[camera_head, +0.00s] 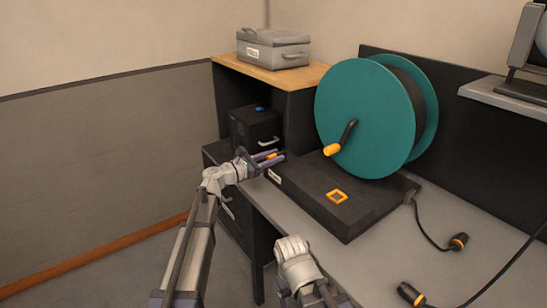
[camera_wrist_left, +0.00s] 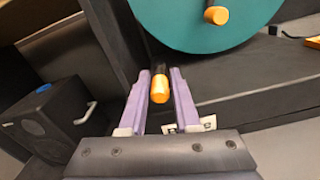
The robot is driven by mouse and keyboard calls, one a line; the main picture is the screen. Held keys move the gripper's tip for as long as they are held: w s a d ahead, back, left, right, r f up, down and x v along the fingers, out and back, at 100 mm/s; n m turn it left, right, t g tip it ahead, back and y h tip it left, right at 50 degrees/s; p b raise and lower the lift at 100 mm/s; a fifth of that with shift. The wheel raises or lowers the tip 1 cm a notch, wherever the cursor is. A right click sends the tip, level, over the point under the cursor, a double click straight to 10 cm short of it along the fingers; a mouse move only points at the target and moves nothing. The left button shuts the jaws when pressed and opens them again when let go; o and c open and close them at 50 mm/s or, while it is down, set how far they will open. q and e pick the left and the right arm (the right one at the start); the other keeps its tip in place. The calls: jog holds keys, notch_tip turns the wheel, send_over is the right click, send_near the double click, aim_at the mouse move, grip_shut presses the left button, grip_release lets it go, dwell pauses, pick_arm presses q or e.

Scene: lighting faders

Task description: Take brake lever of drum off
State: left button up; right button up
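The teal drum (camera_head: 362,118) stands upright on a black base (camera_head: 300,196) on the bench. A short dark lever with an orange end, seemingly the brake lever (camera_wrist_left: 160,88), sticks out beside the drum at the base's left end. It also shows small in the head view (camera_head: 271,155). My left gripper (camera_wrist_left: 161,82) has its two purple fingers parted, one on each side of the orange end; I cannot tell whether they touch it. In the head view the left gripper (camera_head: 270,157) reaches in from the left. No right gripper fingers show.
A crank with an orange handle (camera_head: 333,149) is on the drum's face. An orange square (camera_head: 337,196) marks the base top. A black box (camera_head: 254,128) stands behind my left gripper. A grey case (camera_head: 273,48) sits on the shelf. Cables with orange-ringed plugs (camera_head: 459,241) lie on the right.

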pick_arm(q)
grip_shut()
dwell(1.0)
